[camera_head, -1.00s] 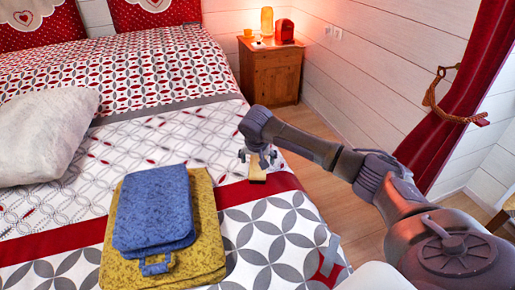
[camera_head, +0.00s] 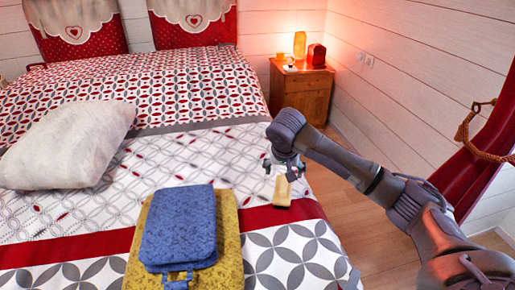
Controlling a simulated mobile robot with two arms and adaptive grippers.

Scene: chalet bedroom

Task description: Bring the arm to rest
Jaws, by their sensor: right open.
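My right gripper (camera_head: 284,172) comes in from the right and hangs over the right side of the bed. It points down, open, with nothing seen between its fingers. A small yellowish block (camera_head: 282,192) lies on the bed just below it. From this angle I cannot tell whether the fingertips touch the block. My left gripper is not in view.
On the bed (camera_head: 110,248) a folded blue cloth (camera_head: 180,228) lies on a folded yellow cloth (camera_head: 229,250). A white pillow (camera_head: 68,145) lies at the left. A wooden nightstand (camera_head: 302,93) stands beyond the bed. A red curtain (camera_head: 497,130) hangs at the right. Wooden floor (camera_head: 352,225) shows beside the bed.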

